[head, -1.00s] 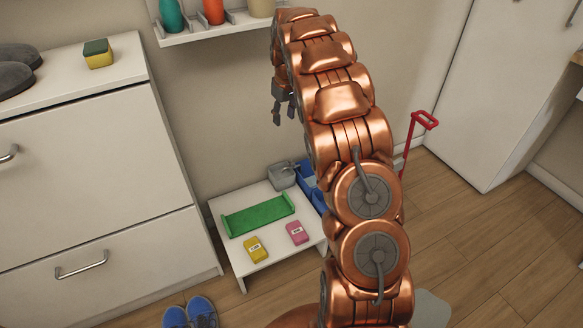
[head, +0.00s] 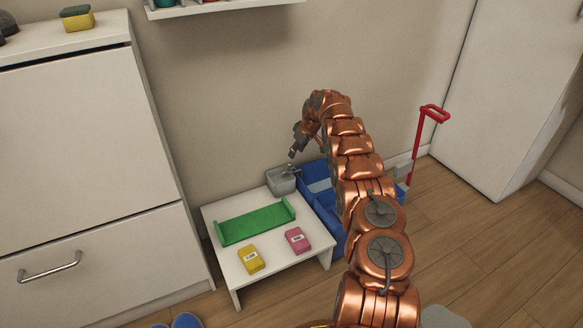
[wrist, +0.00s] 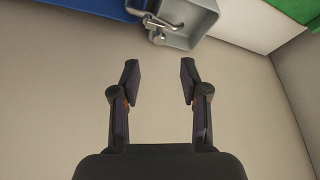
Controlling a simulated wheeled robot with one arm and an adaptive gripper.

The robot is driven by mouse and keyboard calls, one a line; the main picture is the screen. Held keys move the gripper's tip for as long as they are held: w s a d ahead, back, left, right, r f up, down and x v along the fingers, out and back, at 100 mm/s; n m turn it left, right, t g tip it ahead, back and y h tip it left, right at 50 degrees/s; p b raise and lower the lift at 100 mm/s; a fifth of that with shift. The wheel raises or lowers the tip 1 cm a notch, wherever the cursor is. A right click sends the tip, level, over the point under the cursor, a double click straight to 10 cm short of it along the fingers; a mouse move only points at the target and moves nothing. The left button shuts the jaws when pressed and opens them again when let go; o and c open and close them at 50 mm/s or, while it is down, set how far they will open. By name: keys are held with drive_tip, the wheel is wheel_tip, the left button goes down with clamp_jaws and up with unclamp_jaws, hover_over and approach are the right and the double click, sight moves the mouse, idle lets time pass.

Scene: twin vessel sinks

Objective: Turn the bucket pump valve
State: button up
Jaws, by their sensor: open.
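A small grey bucket (head: 281,182) stands at the back right corner of the low white table, with a thin metal lever or spout, likely the pump valve (head: 284,168), on its top. In the wrist view the grey bucket (wrist: 188,22) is at the top edge, and the metal valve part (wrist: 153,20) projects from its left side. My gripper (head: 293,153) is just above the bucket in the head view. Its two fingers are apart and empty in the wrist view (wrist: 159,70), with a gap between them and the bucket.
The low white table (head: 226,253) also bears a green tray (head: 256,222), a yellow block (head: 250,260) and a pink block (head: 297,240). A blue bin (head: 320,198) stands beside it, partly behind my arm. A red handle (head: 420,140) rises at the right. The wall is close behind.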

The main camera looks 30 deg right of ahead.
sight(290, 164)
drive_tip(key=b+x, duration=0.1)
drive_tip(key=x, duration=0.4)
drive_tip(key=shift+f+b, duration=0.3)
drive_tip(key=shift+w+a+f, duration=0.1)
drive_tip(key=shift+w+f, duration=0.25)
drive_tip(key=shift+f, duration=0.05)
drive_tip(key=shift+w+f+b, duration=0.2)
drive_tip(key=shift+f+b, duration=0.3)
drive_tip(key=shift+f, duration=0.2)
clamp_jaws()
